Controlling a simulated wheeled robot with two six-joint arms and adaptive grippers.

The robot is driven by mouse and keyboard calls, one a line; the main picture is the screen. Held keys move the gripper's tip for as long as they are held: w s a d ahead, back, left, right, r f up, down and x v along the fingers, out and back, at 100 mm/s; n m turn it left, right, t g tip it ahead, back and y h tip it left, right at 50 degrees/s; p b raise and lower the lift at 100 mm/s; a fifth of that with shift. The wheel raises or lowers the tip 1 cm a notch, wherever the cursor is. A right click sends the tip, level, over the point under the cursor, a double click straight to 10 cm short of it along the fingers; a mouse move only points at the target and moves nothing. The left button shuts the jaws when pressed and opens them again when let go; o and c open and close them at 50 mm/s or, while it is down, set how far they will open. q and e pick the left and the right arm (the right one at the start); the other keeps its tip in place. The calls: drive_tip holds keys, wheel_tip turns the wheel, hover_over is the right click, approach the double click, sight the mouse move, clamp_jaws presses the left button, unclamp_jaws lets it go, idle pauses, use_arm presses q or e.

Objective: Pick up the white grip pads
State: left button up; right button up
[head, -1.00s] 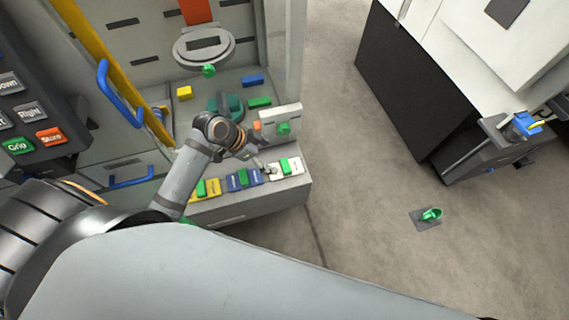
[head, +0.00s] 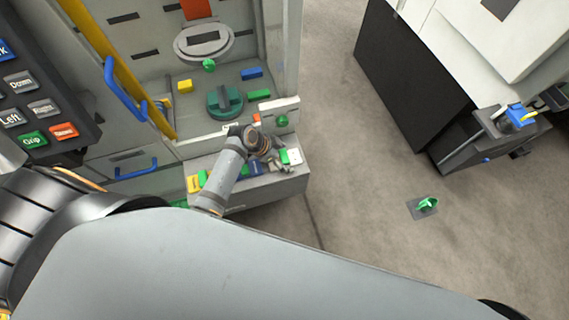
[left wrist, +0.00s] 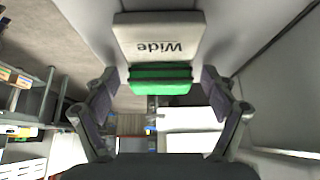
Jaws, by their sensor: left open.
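The white grip pads (head: 296,157) sit at the right end of the grey ledge in the head view, with a green block between or on them. In the left wrist view, a white piece marked "Wide" (left wrist: 160,45) fills the upper middle, and the green block (left wrist: 160,78) is just below it. My left gripper (head: 279,161) is at the pads, partly covering them. In the left wrist view, its two fingers (left wrist: 158,88) stand apart on either side of the green block, with gaps showing. My right gripper is not in view.
Blue pads (head: 256,168) and yellow pads (head: 194,184) lie left along the ledge. A white upright block with a green knob (head: 282,121) stands behind. A teal round part (head: 225,101) is inside the machine.

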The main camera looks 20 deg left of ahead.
use_arm(q)
drive_tip(key=shift+a, duration=0.1)
drive_tip(key=shift+c, duration=0.6)
drive_tip(key=c, duration=0.5)
clamp_jaws()
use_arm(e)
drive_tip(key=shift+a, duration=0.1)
use_arm(q)
drive_tip(key=shift+r, duration=0.15)
